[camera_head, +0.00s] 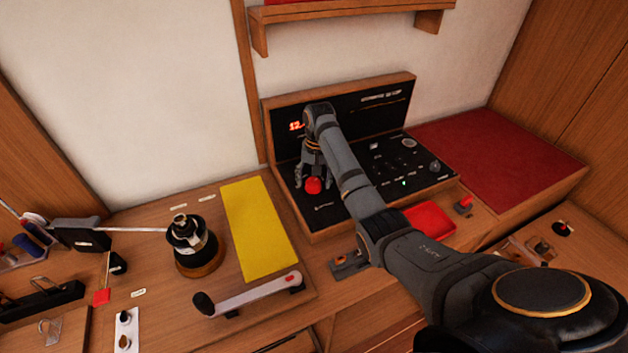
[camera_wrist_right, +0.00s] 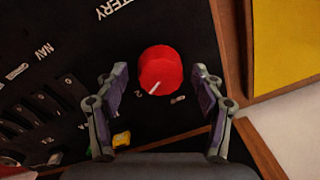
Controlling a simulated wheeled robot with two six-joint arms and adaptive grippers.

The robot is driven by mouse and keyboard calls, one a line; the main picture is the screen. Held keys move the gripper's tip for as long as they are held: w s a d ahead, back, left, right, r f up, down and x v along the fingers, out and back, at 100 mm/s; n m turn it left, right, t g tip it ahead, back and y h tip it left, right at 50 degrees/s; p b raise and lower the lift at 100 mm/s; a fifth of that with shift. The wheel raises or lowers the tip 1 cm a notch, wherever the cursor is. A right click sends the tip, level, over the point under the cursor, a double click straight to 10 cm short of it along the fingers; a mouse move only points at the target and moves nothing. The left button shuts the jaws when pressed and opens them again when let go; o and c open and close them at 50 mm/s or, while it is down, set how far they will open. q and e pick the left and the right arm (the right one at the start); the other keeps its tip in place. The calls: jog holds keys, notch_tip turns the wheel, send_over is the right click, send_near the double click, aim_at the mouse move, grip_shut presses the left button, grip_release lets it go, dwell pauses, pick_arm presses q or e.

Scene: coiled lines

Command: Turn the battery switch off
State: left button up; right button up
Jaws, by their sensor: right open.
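The battery switch is a round red knob (camera_head: 313,185) on the black panel (camera_head: 330,208), near the panel's left side. In the right wrist view the knob (camera_wrist_right: 160,70) shows a white pointer line toward its lower left, with BATTERY lettering on the panel above it. My right gripper (camera_head: 313,184) is over the knob, pointing down at the panel. In the wrist view its two fingers (camera_wrist_right: 160,95) are open, one on each side of the knob, with gaps on both sides. My left gripper is not in view.
The panel's upright back (camera_head: 385,97) carries a red lit display. A yellow mat (camera_head: 260,228) and a white lever with a black knob (camera_head: 250,295) lie left of the panel. A shelf (camera_head: 345,14) hangs above.

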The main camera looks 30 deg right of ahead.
jog(key=shift+c, duration=0.2)
jog(key=c, duration=1.1)
jog(key=shift+r+n+p, duration=0.15)
jog(key=shift+n+p, duration=0.25)
jog(key=shift+p, duration=0.35)
jog(key=n+p, duration=0.4)
jog(key=shift+r+p, duration=0.1)
jog(key=shift+p, duration=0.2)
jog(key=n+p, duration=0.2)
jog(key=n, duration=0.1)
jog(key=shift+g, duration=0.3)
pick_arm(q)
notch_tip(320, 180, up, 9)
jog(key=p, duration=0.1)
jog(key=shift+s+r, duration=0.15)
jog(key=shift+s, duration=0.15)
pick_arm(e)
jog(key=shift+w+f+n, duration=0.1)
jog(key=shift+f+n, duration=0.05)
jog(key=shift+n, duration=0.8)
jog(key=shift+f+n, duration=0.1)
jog(key=shift+n, duration=1.15)
